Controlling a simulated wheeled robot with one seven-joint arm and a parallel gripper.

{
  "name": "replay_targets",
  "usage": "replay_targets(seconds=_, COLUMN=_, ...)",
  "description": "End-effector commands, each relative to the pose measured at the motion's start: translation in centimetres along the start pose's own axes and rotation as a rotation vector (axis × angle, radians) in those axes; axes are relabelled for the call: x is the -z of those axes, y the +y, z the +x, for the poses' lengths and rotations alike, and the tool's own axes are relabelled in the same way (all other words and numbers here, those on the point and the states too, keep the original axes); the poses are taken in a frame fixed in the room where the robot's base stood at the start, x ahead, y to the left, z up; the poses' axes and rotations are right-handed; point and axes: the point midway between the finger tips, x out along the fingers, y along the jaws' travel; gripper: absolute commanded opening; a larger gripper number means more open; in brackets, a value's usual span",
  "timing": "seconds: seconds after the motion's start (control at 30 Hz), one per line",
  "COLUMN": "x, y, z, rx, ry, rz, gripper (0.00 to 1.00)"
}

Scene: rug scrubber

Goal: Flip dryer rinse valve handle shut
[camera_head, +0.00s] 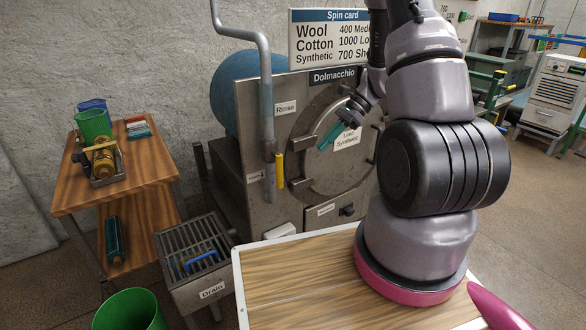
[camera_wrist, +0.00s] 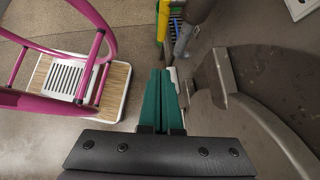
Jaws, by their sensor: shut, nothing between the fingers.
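The rinse valve handle (camera_head: 280,168) is a yellow lever on the lower part of a grey pipe (camera_head: 266,110) beside the "Rinse" label. It stands upright, roughly in line with the pipe. In the wrist view the yellow handle (camera_wrist: 163,20) shows at the top, beyond my fingertips. My gripper (camera_head: 324,147) has teal fingers and is in front of the round dryer door, to the right of the handle and apart from it. In the wrist view my gripper (camera_wrist: 165,74) has its fingers together with nothing between them.
The dryer's round door (camera_head: 310,178) with hinges and a "Load Synthetic" label is close to my gripper. A drain grate (camera_head: 190,250) with a blue object lies below the pipe. A wooden cart (camera_head: 150,170) with a green bucket (camera_head: 92,124) stands left.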

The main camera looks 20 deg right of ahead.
Motion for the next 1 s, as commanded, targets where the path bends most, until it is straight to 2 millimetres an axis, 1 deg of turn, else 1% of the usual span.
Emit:
replay_targets(seconds=0.43, x=0.0, y=0.1, z=9.2, rx=-0.006, ry=0.000, rz=0.002, gripper=0.00)
replay_targets(seconds=0.53, x=-1.3, y=0.0, z=10.2, rx=-0.003, ry=0.001, rz=-0.003, gripper=0.00)
replay_targets(seconds=0.7, x=-2.5, y=0.0, z=11.4, rx=-0.002, ry=0.000, rz=-0.001, gripper=0.00)
replay_targets(seconds=1.0, x=-2.9, y=0.0, z=11.7, rx=0.000, ry=0.000, rz=0.000, gripper=0.00)
